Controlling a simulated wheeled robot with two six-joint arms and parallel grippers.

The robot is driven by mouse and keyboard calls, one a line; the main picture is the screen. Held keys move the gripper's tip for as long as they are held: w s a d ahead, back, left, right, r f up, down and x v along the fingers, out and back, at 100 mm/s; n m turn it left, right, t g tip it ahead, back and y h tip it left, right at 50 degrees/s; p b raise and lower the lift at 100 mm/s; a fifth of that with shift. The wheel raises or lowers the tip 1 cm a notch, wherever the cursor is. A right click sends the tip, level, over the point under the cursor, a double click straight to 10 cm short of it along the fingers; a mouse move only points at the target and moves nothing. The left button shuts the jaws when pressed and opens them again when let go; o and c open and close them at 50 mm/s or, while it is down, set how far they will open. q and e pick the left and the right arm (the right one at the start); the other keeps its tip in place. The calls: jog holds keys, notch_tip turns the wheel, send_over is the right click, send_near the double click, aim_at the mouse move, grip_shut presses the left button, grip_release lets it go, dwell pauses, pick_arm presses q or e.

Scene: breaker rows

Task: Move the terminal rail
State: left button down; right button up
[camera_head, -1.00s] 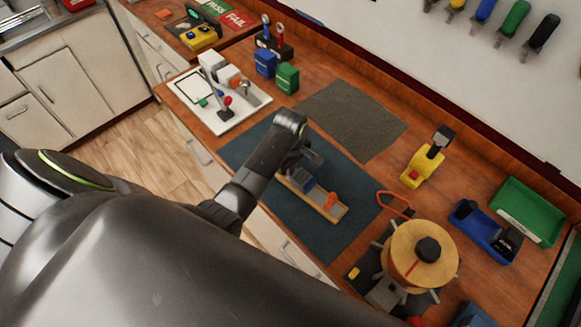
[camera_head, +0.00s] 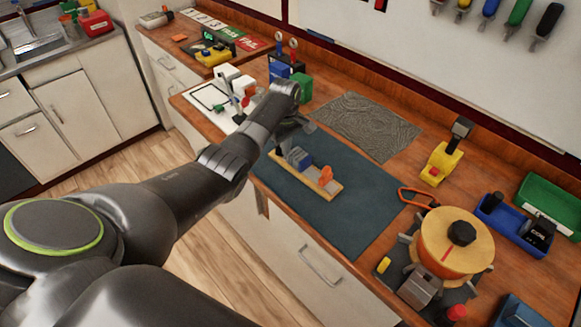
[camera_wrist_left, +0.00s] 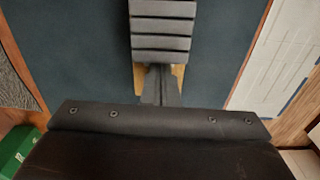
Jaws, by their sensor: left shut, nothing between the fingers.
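The terminal rail (camera_head: 311,183), a narrow wooden strip, lies on the dark blue mat (camera_head: 345,215). It carries grey and blue blocks (camera_head: 301,158) and an orange piece (camera_head: 325,176) toward its near right end. My left gripper (camera_head: 306,128) is shut and empty, above the rail's far left end and overlapping it in the picture. In the left wrist view, bits of pale wood (camera_wrist_left: 139,76) show beside my dark fingers (camera_wrist_left: 160,84). A dark ribbed shape there hides most of the rail; I cannot tell the gap between fingers and rail. My right gripper is out of view.
A white board (camera_head: 202,104) with small parts stands left of the mat. A grey textured mat (camera_head: 368,125) lies behind. A round wooden fixture (camera_head: 455,240), an orange loop (camera_head: 416,197) and a yellow tool (camera_head: 441,163) stand right. The blue mat's right part is clear.

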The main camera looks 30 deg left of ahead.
pick_arm(q)
jog(key=a, duration=0.1)
jog(key=w+a+b, duration=0.1)
jog(key=a, duration=0.1)
jog(key=w+a+b, duration=0.1)
jog(key=shift+a+f, duration=0.15)
jog(key=shift+a, duration=0.15)
jog(key=shift+w+a, duration=0.15)
jog(key=shift+a, duration=0.2)
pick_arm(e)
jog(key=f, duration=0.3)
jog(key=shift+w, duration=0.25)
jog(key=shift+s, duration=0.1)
pick_arm(q)
jog(key=shift+r, duration=0.2)
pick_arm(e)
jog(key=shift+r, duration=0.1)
